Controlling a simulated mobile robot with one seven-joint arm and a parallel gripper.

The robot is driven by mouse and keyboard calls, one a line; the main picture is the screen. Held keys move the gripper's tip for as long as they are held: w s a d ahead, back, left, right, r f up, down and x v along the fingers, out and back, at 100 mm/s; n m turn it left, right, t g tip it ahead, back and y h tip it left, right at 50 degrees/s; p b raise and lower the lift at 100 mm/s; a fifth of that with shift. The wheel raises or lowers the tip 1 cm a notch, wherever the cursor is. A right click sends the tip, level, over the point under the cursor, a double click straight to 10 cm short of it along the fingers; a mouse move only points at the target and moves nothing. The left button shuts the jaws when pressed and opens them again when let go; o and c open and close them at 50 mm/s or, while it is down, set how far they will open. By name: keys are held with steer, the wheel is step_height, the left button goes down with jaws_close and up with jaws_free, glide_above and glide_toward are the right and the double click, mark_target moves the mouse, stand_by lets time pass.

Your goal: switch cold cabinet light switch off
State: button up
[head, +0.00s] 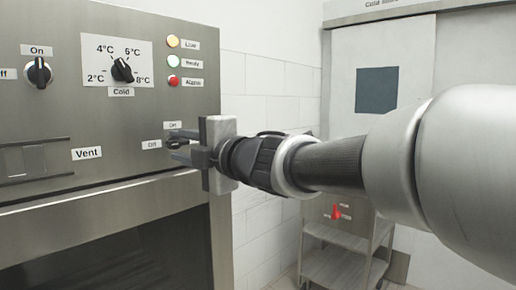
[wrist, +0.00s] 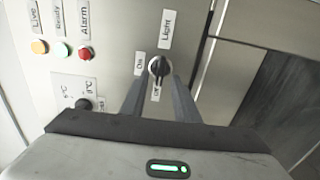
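The light switch is a small dark rotary knob (wrist: 159,66) on the steel cabinet panel, with a "Light" label (wrist: 166,30) beside it. An "On" label (wrist: 139,63) and a partly covered "Off" label (wrist: 156,92) sit around it. I cannot tell for sure which label its pointer faces. My gripper (wrist: 160,82) is open, its two fingers reaching toward the panel on either side of the knob. A touch on the knob is not clear. In the head view my gripper (head: 180,145) is at the panel's right part and mostly hides the knob.
The panel also bears a temperature dial (head: 122,70), an On/Off knob (head: 39,72), and yellow, green and red lamps (head: 173,62). A "Vent" label (head: 87,153) is lower left. A metal cart (head: 340,265) stands behind my arm, near a grey door (head: 405,60).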

steer(key=p+v, duration=0.2)
steer(key=v, duration=1.5)
steer(key=shift+s, duration=0.1)
steer(key=w+d+f+m+t+h, duration=0.1)
steer(key=w+d+m+t+h, duration=0.4)
steer(key=d+m+h, duration=0.55)
steer(key=s+d+f+m+g+h, duration=0.2)
steer(key=d+f+m+h, duration=0.2)
steer(key=d+f+m, duration=0.55)
steer(key=s+a+f+m+g, duration=0.2)
steer(key=s+f+m+g, duration=0.65)
steer(key=s+f, duration=0.65)
step_height(320, 180, up, 16)
steer(key=p, duration=1.5)
steer(key=shift+d+y+p, duration=0.25)
steer(key=shift+y+p, duration=0.1)
steer(key=shift+p, duration=0.05)
